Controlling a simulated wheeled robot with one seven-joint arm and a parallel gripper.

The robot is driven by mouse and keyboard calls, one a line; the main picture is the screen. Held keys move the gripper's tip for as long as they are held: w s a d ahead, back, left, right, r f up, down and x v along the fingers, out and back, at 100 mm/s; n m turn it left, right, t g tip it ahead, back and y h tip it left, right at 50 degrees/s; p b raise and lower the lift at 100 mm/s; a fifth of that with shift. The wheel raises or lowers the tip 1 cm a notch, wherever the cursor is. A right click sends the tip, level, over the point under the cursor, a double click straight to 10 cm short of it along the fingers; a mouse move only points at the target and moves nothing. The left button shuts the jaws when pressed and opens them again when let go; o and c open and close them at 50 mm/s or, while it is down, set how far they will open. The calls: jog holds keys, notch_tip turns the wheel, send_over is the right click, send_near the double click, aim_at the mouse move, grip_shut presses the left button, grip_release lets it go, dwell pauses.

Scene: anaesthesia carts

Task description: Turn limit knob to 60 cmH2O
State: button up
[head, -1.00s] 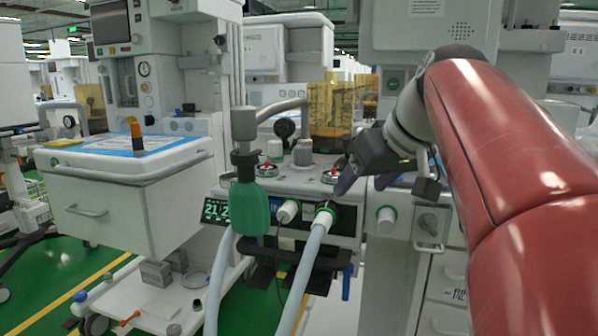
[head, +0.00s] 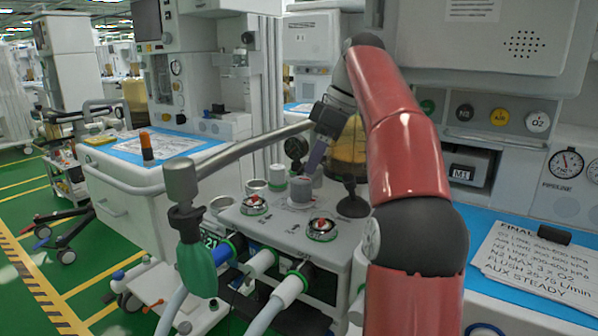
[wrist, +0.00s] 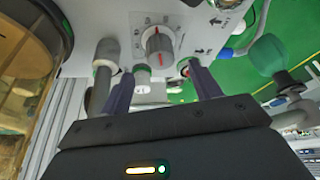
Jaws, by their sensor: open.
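The limit knob (wrist: 158,46) is a grey round knob with a red line, on a plate with a printed scale. Its numbers are too small to read, so I cannot tell its setting. In the head view the grey knob (head: 300,191) stands upright on top of the machine's panel. My gripper (wrist: 160,72) is open and empty, with a purple finger low on each side of the knob's picture. In the head view my gripper (head: 316,156) is just above the knob, pointing down, apparently apart from it.
A black gauge (head: 296,147) stands behind, and an amber canister (head: 347,145) is right of my gripper. A grey bar (head: 240,150) with a green bag (head: 197,268) crosses at the left.

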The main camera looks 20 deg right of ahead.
aim_at(305, 180)
jog(key=b+x, duration=0.2)
jog(key=x, duration=0.6)
jog(key=shift+b, duration=0.4)
jog(key=shift+r, duration=0.1)
jog(key=c, duration=1)
jog(key=m+h, duration=0.1)
jog(key=m, duration=0.2)
jog(key=shift+s+a+t, duration=0.1)
jog(key=shift+t, duration=0.3)
jog(key=shift+m, duration=0.8)
jog(key=o, duration=1)
